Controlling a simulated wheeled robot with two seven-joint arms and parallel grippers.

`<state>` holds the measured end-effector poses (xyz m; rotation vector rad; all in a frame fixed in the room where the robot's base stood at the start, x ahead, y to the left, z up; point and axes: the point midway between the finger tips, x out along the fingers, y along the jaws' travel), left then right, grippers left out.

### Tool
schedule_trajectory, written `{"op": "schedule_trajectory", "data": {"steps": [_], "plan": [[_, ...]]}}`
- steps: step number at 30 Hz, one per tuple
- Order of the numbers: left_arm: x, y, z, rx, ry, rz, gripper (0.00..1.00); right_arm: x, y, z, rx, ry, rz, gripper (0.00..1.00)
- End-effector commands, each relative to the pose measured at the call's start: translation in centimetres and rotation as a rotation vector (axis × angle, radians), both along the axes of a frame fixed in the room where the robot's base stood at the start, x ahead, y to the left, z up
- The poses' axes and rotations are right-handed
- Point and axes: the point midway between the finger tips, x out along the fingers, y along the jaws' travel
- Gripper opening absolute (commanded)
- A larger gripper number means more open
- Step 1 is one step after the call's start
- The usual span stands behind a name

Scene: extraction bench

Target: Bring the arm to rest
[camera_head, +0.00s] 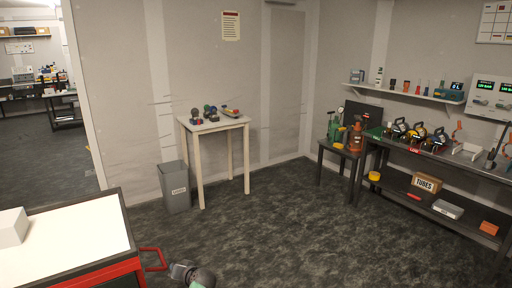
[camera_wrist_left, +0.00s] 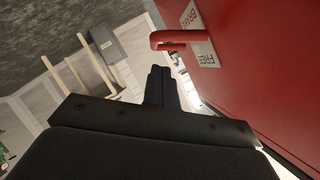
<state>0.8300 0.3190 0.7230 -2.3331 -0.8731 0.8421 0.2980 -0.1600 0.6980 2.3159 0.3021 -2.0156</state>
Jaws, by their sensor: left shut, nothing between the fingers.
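My left gripper (camera_wrist_left: 162,74) shows in the left wrist view with its two dark fingers together and nothing between them. A red handle (camera_wrist_left: 172,37) on a red cart side (camera_wrist_left: 250,60) is just beyond the fingertips, apart from them as far as I can tell. In the head view the red handle (camera_head: 153,267) sticks out from the right side of the white-topped cart (camera_head: 75,240). A grey and dark piece of my own arm shows at the bottom edge, right of the handle. My right gripper is not in view.
A white box (camera_head: 12,227) stands on the cart. A grey bin (camera_head: 176,187) and a small wooden table (camera_head: 215,125) stand by the wall. A dark workbench (camera_head: 440,157) with tools is at the right. The floor between is clear.

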Motion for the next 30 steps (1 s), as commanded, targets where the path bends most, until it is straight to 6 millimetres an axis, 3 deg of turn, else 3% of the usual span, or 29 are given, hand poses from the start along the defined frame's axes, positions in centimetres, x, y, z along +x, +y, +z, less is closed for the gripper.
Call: {"op": "schedule_trajectory", "data": {"steps": [5, 11, 14, 21, 30], "plan": [[-1.6, -0.9, 2.4, -0.141, 0.053, 0.027, 0.0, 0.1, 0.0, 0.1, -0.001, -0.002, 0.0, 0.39], [-4.4, -3.5, 6.6, -0.335, 0.106, -0.02, 0.0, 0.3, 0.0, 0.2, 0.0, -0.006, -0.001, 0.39], [-7.6, -5.6, 7.6, -0.439, 0.159, -0.082, 0.0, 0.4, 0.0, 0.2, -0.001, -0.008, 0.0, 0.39], [-18.6, -11.0, 7.8, -0.644, 0.311, -0.27, 0.0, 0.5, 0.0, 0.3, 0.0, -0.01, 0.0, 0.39], [-31.2, -15.1, 6.7, -0.783, 0.443, -0.418, 0.0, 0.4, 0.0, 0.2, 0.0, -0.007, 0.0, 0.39]]}}
